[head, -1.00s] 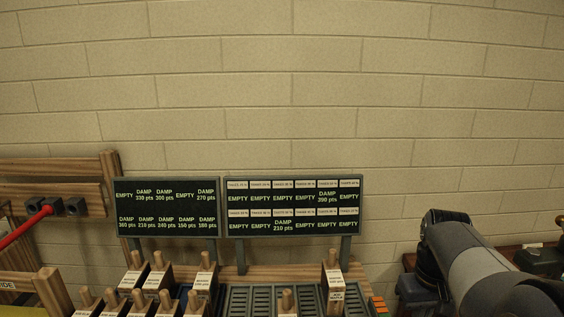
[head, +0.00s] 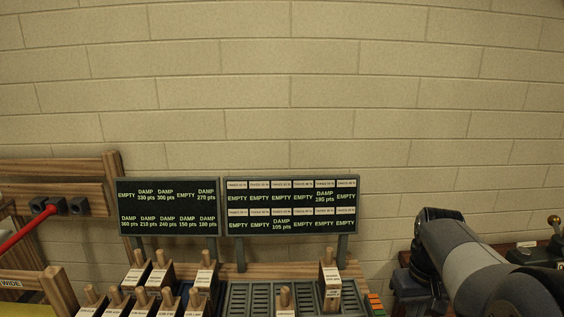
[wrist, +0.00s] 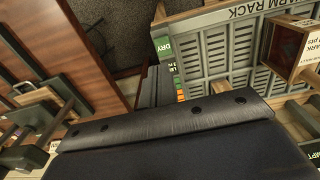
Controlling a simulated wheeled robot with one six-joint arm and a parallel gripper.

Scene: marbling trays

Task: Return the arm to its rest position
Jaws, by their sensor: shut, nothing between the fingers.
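My arm (head: 465,262) shows at the lower right of the head view, in front of the wall; its fingertips cannot be made out there. In the wrist view, the dark body of my gripper (wrist: 165,128) fills the lower middle. The gripper is shut with nothing held. Beyond it lies the grey slatted warm rack (wrist: 225,62), with a wooden block (wrist: 292,45) bearing a white label standing on it at the right.
Two dark display boards, left (head: 168,207) and right (head: 290,207), stand before the block wall. Several labelled wooden-handled blocks stand below them. A red bar (head: 25,229) is at the left. A brown wooden surface (wrist: 75,45) is at the wrist view's left.

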